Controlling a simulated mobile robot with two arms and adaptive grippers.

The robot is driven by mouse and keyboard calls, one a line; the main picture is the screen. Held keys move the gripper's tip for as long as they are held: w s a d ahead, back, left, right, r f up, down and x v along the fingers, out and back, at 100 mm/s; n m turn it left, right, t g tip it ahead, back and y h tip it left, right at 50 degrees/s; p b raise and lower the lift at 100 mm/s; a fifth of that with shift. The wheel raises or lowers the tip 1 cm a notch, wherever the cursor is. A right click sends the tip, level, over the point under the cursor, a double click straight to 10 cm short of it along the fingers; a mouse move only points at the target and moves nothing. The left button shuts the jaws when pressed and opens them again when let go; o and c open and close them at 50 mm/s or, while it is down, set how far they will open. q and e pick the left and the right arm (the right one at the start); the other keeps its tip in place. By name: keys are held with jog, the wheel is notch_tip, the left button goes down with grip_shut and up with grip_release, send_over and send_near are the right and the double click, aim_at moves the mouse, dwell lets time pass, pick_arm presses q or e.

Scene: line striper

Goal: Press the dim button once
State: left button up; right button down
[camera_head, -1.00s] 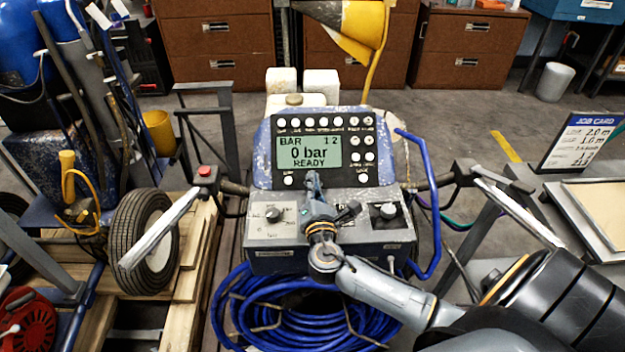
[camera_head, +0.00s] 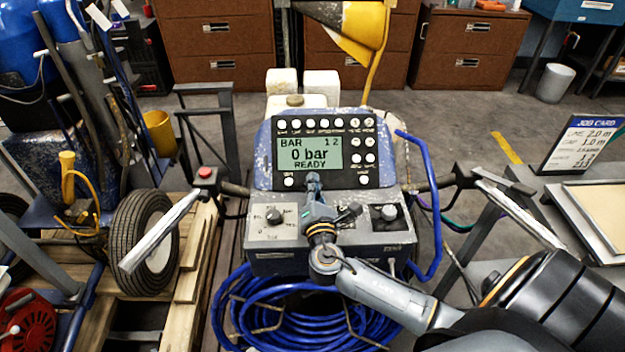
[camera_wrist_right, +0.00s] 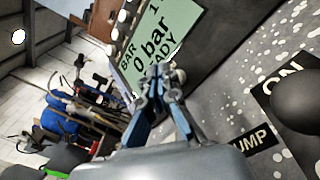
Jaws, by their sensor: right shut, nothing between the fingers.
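The control panel (camera_head: 267,155) of the line striper carries a lit green display (camera_head: 310,154) reading "BAR 12, 0 bar, READY". Small white round buttons line its top and right side. Two more sit below the display, a lower left button (camera_head: 289,181) and a lower right button (camera_head: 364,180). The labels are too small to tell which is the dim button. My right gripper (camera_head: 312,178) is shut and empty, its tips just below the display between the two lower buttons. In the wrist view the fingertips (camera_wrist_right: 157,72) overlap the display's edge; I cannot tell whether they touch. My left gripper is not in view.
The console below has a left knob (camera_head: 274,215) and a right knob (camera_head: 389,212). A red button (camera_head: 205,172) sits on the left handle. A blue hose (camera_head: 433,200) runs at the right, and coiled blue hose (camera_head: 235,308) lies below. A job card (camera_head: 580,142) stands at the right.

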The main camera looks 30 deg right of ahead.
jog(key=shift+s+a+f, duration=0.15)
jog(key=shift+s+f, duration=0.05)
jog(key=shift+f, duration=0.55)
jog(key=shift+r, duration=0.1)
jog(key=shift+s+a+r+p, duration=0.25)
jog(key=shift+r+p, duration=0.2)
jog(key=shift+p, duration=0.3)
jog(key=s+r+p, duration=0.1)
jog(key=s+a+r+p, duration=0.1)
jog(key=r, duration=0.1)
jog(key=shift+s+p, duration=0.15)
jog(key=shift+p, duration=0.15)
